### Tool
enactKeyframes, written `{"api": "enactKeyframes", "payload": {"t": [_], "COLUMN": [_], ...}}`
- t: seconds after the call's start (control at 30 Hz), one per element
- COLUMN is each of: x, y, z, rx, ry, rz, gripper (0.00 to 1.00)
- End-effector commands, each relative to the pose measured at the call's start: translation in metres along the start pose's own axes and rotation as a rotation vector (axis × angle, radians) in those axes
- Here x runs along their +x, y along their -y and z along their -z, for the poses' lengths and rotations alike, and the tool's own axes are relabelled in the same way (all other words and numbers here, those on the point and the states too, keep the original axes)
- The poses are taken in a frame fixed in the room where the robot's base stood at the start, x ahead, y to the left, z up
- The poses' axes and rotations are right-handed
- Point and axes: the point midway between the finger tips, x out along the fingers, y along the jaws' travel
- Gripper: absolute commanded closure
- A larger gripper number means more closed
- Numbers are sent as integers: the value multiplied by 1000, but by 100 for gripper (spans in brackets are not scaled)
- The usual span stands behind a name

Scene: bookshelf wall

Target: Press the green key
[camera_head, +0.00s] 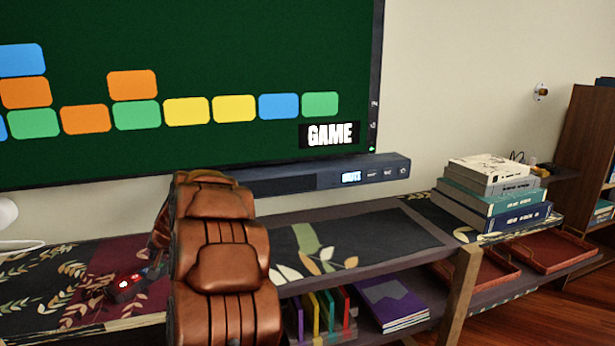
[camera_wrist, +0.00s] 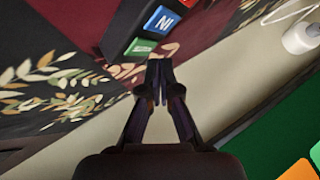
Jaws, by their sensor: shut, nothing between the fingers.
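A small dark key box (camera_wrist: 118,38) shows in the wrist view with a green key (camera_wrist: 140,45), a blue key (camera_wrist: 163,19) and part of a red key (camera_wrist: 188,2). The green key is the one nearest my gripper (camera_wrist: 158,66). My gripper is shut and empty, with its fingertips just below and to the right of the green key in the picture; I cannot tell whether they touch the box.
A wall screen (camera_head: 220,50) shows coloured tiles and the word GAME. A dark bar (camera_head: 300,178) runs below it. Stacked books (camera_head: 490,200) and red trays (camera_head: 545,250) are at the right. The shelf top right of my arm (camera_head: 370,237) is clear.

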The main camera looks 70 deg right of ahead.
Motion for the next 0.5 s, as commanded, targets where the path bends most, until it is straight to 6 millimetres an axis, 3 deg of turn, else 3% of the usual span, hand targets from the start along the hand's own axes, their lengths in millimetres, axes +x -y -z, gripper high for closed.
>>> {"api": "enactKeyframes", "payload": {"t": [0.5], "x": [-16], "y": [12], "z": [12], "rx": [-2], "ry": [-1], "rz": [0], "gripper": [100]}}
